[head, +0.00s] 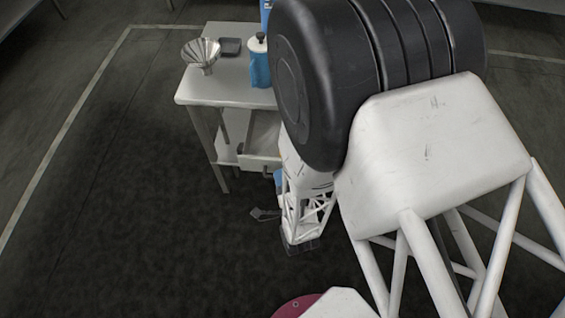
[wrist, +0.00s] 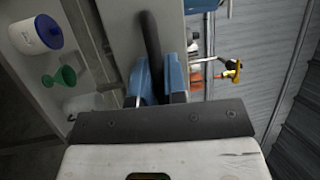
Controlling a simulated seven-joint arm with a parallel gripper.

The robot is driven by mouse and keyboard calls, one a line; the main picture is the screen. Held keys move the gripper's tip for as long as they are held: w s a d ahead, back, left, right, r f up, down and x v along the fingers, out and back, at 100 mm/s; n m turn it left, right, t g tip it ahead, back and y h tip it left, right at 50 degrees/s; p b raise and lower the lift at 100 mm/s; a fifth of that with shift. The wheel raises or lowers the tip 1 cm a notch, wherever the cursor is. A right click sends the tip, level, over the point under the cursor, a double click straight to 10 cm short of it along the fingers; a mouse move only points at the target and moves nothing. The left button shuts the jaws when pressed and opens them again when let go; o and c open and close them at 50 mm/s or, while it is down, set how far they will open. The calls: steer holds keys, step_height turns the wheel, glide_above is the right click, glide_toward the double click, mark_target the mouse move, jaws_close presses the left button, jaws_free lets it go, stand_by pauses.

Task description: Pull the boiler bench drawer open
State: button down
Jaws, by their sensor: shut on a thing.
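The boiler bench (head: 228,88) is a pale table with a lower shelf, left of my arm in the head view. Its drawer (head: 256,161) sticks out below the tabletop, partly open, with some of its inside showing. My arm hides its right side. In the wrist view, the drawer's pale front (wrist: 172,20) carries a dark bar handle (wrist: 151,38). My gripper (wrist: 158,88) has blue fingers on both sides of the handle and is shut on it. In the head view my arm mostly hides the fingers.
A metal funnel (head: 203,53), a dark flat item (head: 230,46) and a blue bottle (head: 260,67) stand on the benchtop. The wrist view shows a blue-lidded white tub (wrist: 33,36) and a green funnel (wrist: 64,77) at left. The dark floor left of the bench is clear.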

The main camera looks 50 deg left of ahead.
steer(key=shift+s+d, duration=0.4)
steer(key=c, duration=1.2)
jaws_free()
steer(key=shift+v, duration=3.9)
